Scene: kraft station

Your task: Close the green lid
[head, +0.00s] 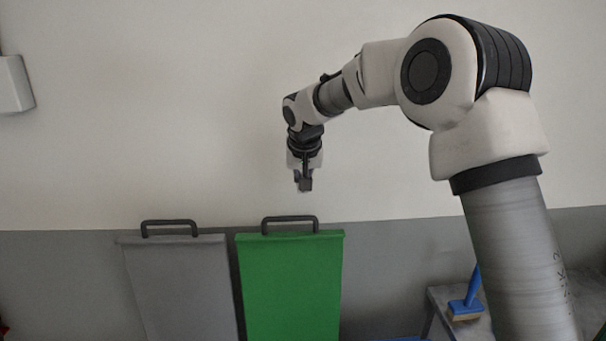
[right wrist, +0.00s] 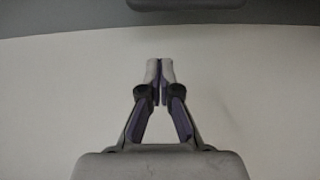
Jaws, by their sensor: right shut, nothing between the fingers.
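The green lid (head: 290,290) stands raised and upright against the wall in the head view, with a dark handle (head: 290,219) along its top edge. Its lower end runs out of the picture. My right gripper (head: 304,187) points down and appears a little above the handle, apart from it in the picture. In the right wrist view my right gripper (right wrist: 160,68) has its fingertips together, with nothing between them. A dark bar shows at the top of that view; I cannot tell whether it is the green lid's handle. My left gripper is in neither view.
A grey lid (head: 182,290) with a dark handle (head: 169,228) stands upright left of the green one. A blue brush (head: 466,305) rests on a grey step or stool (head: 445,293) at the lower right. The wall above the lids is mostly bare.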

